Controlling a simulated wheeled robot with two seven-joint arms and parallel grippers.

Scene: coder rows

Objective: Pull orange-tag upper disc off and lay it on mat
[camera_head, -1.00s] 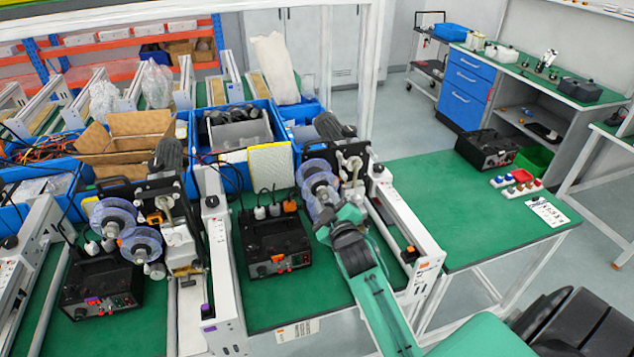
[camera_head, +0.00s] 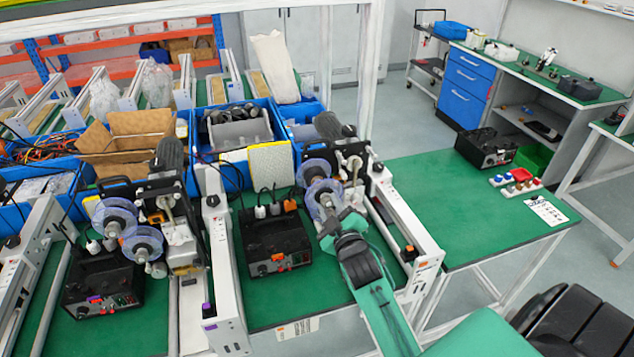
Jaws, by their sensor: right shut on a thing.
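Two clear bluish discs sit close together at the right-hand coder, the upper disc (camera_head: 314,170) behind and the lower one (camera_head: 325,196) in front, partly overlapping. My right gripper (camera_head: 328,217) reaches up from below and is shut at the near edge of the front disc. Its fingertips are partly hidden, and I cannot tell whether the disc it holds is still on its hub. An orange tag (camera_head: 278,257) shows on the black control box (camera_head: 273,238) left of this gripper. I cannot make out a separate mat for certain; green surface (camera_head: 440,200) covers the tables. My left gripper is out of view.
A second coder with two clear discs (camera_head: 115,217) stands left, above a purple-tagged box (camera_head: 103,285). A white conveyor rail (camera_head: 405,220) stands right of my gripper. The right table holds a black box (camera_head: 486,148), small coloured parts (camera_head: 517,182) and a white card (camera_head: 546,211).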

